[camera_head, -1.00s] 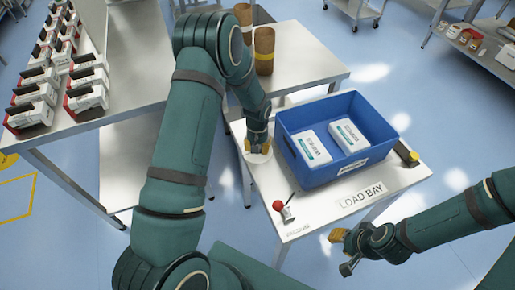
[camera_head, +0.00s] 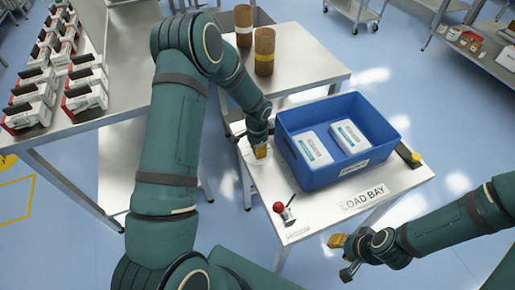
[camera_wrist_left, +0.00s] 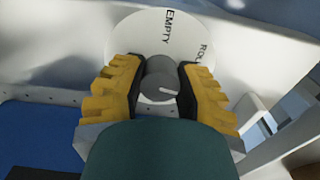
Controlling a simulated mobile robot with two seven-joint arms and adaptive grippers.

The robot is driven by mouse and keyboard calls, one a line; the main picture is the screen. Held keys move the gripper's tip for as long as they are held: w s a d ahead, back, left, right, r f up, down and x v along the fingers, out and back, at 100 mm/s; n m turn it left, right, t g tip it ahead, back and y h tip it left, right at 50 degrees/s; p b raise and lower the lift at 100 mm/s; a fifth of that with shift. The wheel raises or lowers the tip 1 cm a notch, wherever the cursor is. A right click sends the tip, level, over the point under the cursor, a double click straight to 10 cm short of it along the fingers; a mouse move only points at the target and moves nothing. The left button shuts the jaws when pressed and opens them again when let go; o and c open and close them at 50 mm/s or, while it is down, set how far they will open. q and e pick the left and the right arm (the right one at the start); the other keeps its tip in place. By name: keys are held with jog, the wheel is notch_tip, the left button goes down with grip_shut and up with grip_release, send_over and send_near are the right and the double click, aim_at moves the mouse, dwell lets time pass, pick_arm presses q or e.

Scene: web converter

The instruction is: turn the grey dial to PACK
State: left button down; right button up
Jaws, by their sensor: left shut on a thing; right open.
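The grey dial (camera_wrist_left: 160,82) sits in front of a round white plate (camera_wrist_left: 150,33) in the left wrist view. The words EMPTY and part of another word starting RO show on the plate; PACK is not visible. A pale pointer line on the dial points to the right and slightly down. My left gripper (camera_wrist_left: 160,88) is shut on the dial, a yellow-padded finger on each side. In the head view my left gripper (camera_head: 260,151) is beside the blue crate and hides the dial. My right gripper (camera_head: 343,258) is open and empty, at the front right of the table.
A blue crate (camera_head: 322,178) holding two white boxes stands on the LOAD BAY table (camera_head: 330,208), close to my left gripper. A red-knobbed lever (camera_head: 280,207) stands at the table's front left. Brown rolls (camera_head: 264,52) stand on the table behind.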

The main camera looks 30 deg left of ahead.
pick_arm(q)
jog(key=shift+s+m, duration=0.1)
jog(key=shift+m, duration=1.5)
jog(key=shift+f+m, duration=0.1)
jog(key=shift+m, duration=0.2)
jog(key=c, duration=0.6)
grip_release()
jog(key=shift+r, duration=0.65)
notch_tip(320, 180, up, 11)
jog(key=shift+f, duration=0.15)
